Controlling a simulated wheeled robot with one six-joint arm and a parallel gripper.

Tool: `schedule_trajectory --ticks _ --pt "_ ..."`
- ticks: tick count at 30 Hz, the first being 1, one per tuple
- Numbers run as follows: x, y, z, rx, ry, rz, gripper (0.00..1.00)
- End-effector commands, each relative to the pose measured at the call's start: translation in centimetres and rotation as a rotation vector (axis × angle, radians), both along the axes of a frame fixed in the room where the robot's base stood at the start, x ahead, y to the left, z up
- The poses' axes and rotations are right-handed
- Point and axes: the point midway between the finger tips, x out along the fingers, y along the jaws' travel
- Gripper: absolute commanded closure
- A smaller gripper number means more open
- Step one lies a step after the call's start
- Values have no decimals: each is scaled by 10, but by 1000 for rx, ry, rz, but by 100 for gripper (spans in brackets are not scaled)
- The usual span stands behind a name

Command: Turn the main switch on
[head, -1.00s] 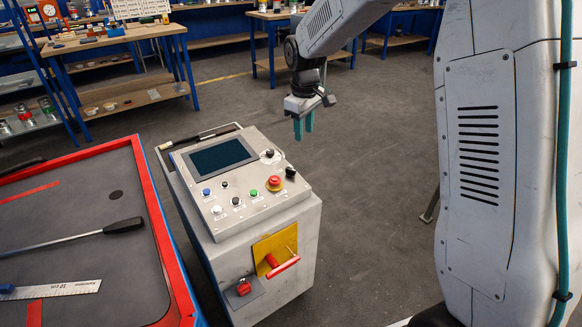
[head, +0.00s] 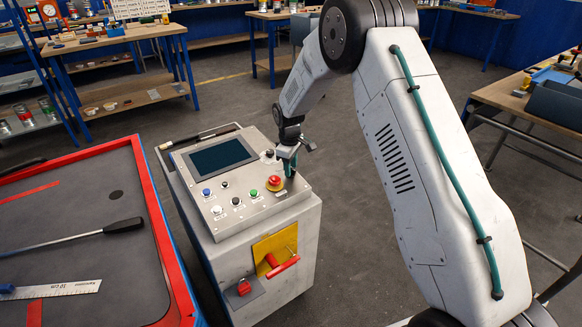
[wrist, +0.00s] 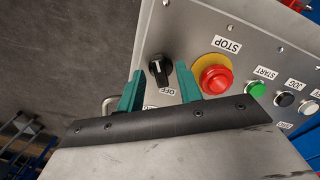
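The grey control console (head: 222,228) stands left of my arm. In the wrist view a black rotary knob (wrist: 160,68) with a white mark sits on its panel, with an "OFF" label beside it. My gripper (wrist: 160,88) is open, with one teal finger to each side of this knob. Whether the fingers reach down around it, I cannot tell. In the head view my gripper (head: 290,165) is at the panel's right edge and hides the knob. A red handle (head: 283,267) on a yellow plate (head: 274,247) is on the console's front.
A red STOP button (wrist: 216,80) on a yellow disc is close beside the right finger. A green START button (wrist: 257,90) is farther right. A screen (head: 220,156) is on the panel. A red-edged cart (head: 160,222) stands left; floor behind the console is clear.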

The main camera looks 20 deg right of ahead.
Motion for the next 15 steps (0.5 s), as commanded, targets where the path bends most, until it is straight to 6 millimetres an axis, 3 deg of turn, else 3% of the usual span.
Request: schedule_trajectory --ticks 10,14,15 --pt "0 0 -6 0 0 0 65" --pt "0 0 -6 0 0 0 98" --pt "0 0 -6 0 0 0 100"
